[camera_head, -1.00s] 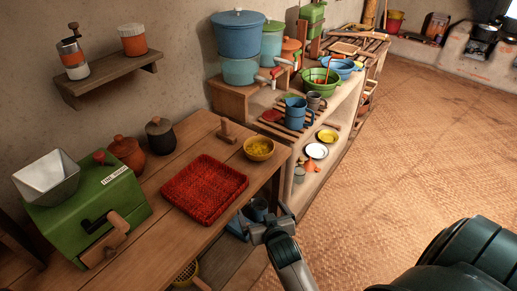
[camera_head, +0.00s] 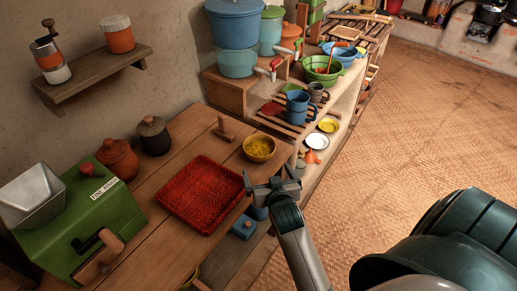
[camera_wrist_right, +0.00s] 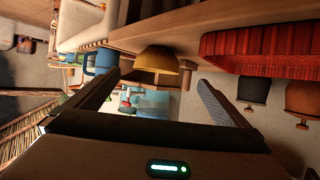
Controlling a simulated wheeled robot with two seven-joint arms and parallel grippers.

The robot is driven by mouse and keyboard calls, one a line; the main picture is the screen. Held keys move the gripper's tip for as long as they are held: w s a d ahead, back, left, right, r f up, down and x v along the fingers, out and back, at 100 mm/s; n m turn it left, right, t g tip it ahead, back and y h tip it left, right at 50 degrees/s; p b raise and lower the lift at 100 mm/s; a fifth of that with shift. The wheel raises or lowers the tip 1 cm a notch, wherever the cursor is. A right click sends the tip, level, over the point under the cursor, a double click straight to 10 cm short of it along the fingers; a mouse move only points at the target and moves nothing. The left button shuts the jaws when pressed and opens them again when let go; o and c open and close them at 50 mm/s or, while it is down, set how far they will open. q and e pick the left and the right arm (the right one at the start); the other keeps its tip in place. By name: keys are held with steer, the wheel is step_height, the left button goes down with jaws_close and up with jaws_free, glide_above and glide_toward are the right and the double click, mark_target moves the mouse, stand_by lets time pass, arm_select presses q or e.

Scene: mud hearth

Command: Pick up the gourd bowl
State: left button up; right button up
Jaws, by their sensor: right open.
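The gourd bowl (camera_head: 259,148) is a small yellow-orange bowl with yellow contents, upright near the right end of the wooden table. My right gripper (camera_head: 268,181) is open and empty just off the table's right edge, on the near side of the bowl and apart from it. In the right wrist view, which is upside down, the bowl (camera_wrist_right: 157,60) shows ahead between the two spread fingers (camera_wrist_right: 156,84). My left gripper is not in view.
A red woven tray (camera_head: 202,195) lies left of the bowl on the table (camera_head: 150,225). A wooden peg stand (camera_head: 223,130) stands behind it. The floor at right is clear.

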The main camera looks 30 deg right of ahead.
mark_target(261, 158)
steer(key=p+x, duration=0.2)
steer(key=x, duration=0.8)
steer(key=shift+w+d, duration=0.1)
steer(key=shift+w, duration=0.1)
steer(key=shift+x, duration=0.9)
steer(key=shift+s, duration=0.1)
steer(key=shift+p+x, duration=0.7)
steer(key=shift+x, duration=0.2)
steer(key=shift+p+x, duration=0.3)
steer(key=shift+x, duration=1.45)
steer(key=shift+s+d, duration=0.1)
steer(key=shift+d, duration=0.05)
